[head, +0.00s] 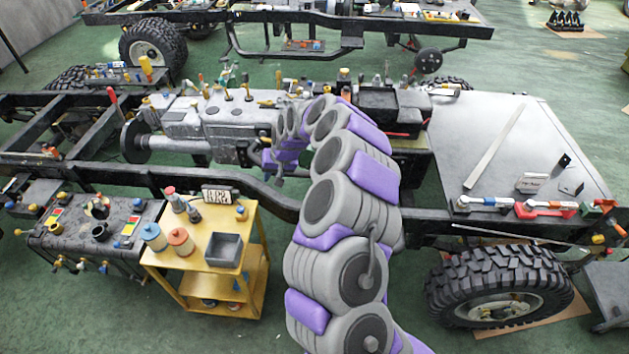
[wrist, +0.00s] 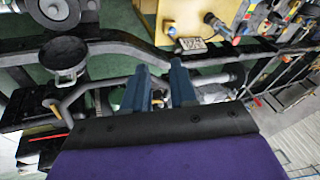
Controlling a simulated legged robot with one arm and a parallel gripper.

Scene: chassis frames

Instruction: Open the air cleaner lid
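My gripper (wrist: 159,66) has two blue fingers apart with a narrow gap, and nothing is clearly held. The fingers are to the right of the round part, apart from it. In the head view my gripper (head: 269,164) is over the chassis beside the engine, and my arm hides part of this area.
A grey engine block (head: 225,118) with loose tools sits in the black chassis frame (head: 105,172). A yellow cart (head: 190,262) with cans and a box stands in front. A large tire (head: 500,285) is at lower right. Green floor is open at lower left.

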